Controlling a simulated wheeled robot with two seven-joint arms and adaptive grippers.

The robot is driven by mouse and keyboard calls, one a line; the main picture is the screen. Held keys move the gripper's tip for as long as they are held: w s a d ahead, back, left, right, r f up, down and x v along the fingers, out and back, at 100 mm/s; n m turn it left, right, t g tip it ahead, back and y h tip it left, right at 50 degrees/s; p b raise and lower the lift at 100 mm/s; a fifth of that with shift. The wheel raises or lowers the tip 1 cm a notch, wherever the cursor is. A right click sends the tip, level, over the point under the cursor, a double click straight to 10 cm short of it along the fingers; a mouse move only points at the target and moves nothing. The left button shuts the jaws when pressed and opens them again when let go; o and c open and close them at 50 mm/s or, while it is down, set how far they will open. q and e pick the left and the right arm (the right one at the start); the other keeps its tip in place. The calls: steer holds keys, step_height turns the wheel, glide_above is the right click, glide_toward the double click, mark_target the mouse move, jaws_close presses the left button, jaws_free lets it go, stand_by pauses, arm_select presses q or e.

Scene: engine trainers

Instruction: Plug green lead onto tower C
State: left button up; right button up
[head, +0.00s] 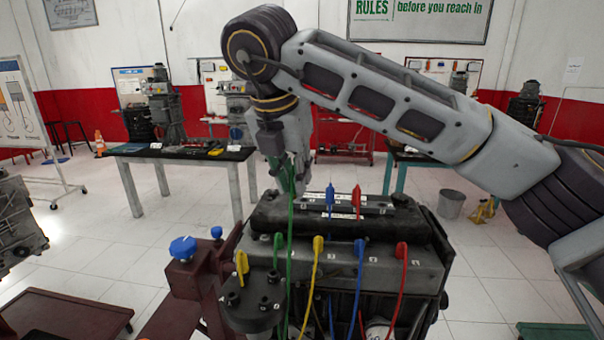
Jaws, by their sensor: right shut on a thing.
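My right gripper (287,180) hangs down above the left end of the black engine top. It is shut on the upper end of the green lead (291,222), whose wire hangs down the engine's front. A green plug (278,246) sits at the left of the engine's front row. A black round cap (252,315) with short posts is at the lower left, with a yellow plug (241,266) standing at its edge. The tower letters are too small to read, so I cannot tell which is tower C. My left gripper is not in view.
Blue (330,195) and red (356,199) plugs stand on the engine top (400,222). Yellow, blue and red plugs line its front, with wires hanging down. A blue-knobbed clamp (183,249) stands left. A workbench (180,152) is behind; a bucket (451,204) is at right.

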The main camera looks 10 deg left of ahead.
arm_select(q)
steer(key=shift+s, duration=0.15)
arm_select(e)
steer(key=shift+s+a, duration=0.8)
steer(key=shift+a, duration=0.25)
steer(key=shift+s+a, duration=0.8)
steer(key=shift+a, duration=0.25)
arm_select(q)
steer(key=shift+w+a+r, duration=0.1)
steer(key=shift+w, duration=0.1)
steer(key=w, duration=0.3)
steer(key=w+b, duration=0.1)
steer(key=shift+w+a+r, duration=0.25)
arm_select(e)
steer(key=shift+f, duration=0.55)
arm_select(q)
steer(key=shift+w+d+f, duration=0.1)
arm_select(e)
steer(key=shift+f, duration=0.25)
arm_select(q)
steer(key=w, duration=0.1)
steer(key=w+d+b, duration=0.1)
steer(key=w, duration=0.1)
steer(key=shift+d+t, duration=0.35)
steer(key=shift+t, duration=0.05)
arm_select(e)
steer(key=shift+f, duration=0.6)
